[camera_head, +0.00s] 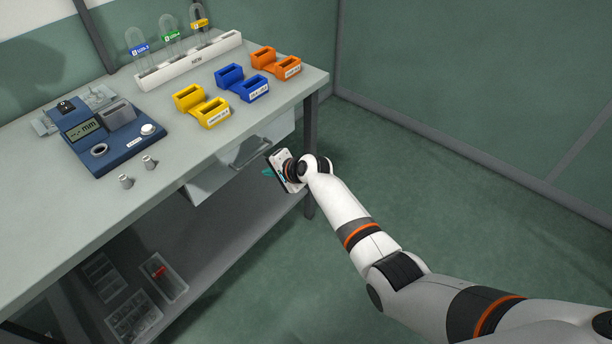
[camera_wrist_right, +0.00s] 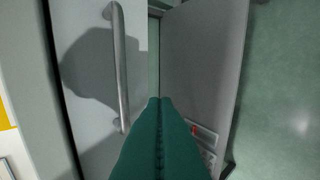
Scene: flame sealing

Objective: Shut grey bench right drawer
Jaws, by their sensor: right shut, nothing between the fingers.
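The grey bench (camera_head: 85,215) runs along the left of the head view. Its right drawer (camera_head: 275,133) sits under the top near the right leg, with a bar handle (camera_head: 250,153) on its front. How far the drawer stands out is hard to tell. In the right wrist view the pale drawer front (camera_wrist_right: 88,125) fills the left side, with the metal handle (camera_wrist_right: 119,70) upright in the picture. My right gripper (camera_head: 268,172) is just outside the drawer front, near the handle. Its teal fingers (camera_wrist_right: 160,105) are shut and empty. Contact with the front cannot be told. My left gripper is not in view.
On the bench top are a blue measuring device (camera_head: 115,135), yellow (camera_head: 203,107), blue (camera_head: 243,83) and orange (camera_head: 276,63) holders, and a white rack (camera_head: 190,62). Bins (camera_head: 163,280) stand on the lower shelf (camera_head: 215,255). The green floor (camera_head: 440,190) right of the bench is clear.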

